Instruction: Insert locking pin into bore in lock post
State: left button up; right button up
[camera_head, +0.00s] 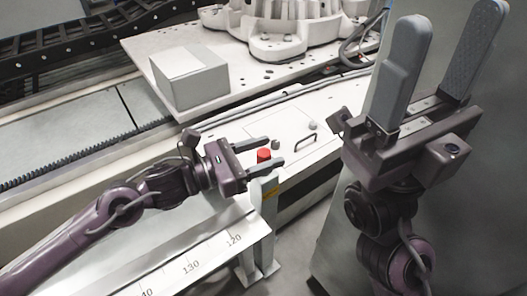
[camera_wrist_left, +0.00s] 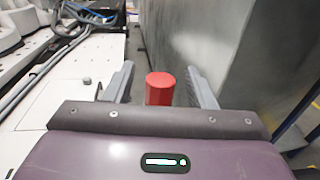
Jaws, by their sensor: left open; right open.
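The locking pin appears as a red cylinder (camera_head: 264,155), standing upright between the spread fingers of my left gripper (camera_head: 277,151). It also shows in the left wrist view (camera_wrist_left: 159,88), with a gap to the finger on each side. My left gripper is open and not holding it. A pale upright post (camera_head: 264,192), likely the lock post, stands below the left fingers at the end of the marked rail. The bore and the pin's lower end are hidden. My right gripper (camera_head: 450,22) is open and empty, raised with its fingers pointing up at the right.
A pale rail with printed numbers (camera_head: 190,265) runs below my left arm. A grey box (camera_head: 189,77) sits on a perforated plate behind. A large grey cabinet (camera_head: 335,225) stands at the right.

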pick_arm(q)
jog(key=p+v, duration=0.2)
jog(key=v, duration=0.5)
jog(key=shift+a, duration=0.3)
jog(key=shift+s, duration=0.15)
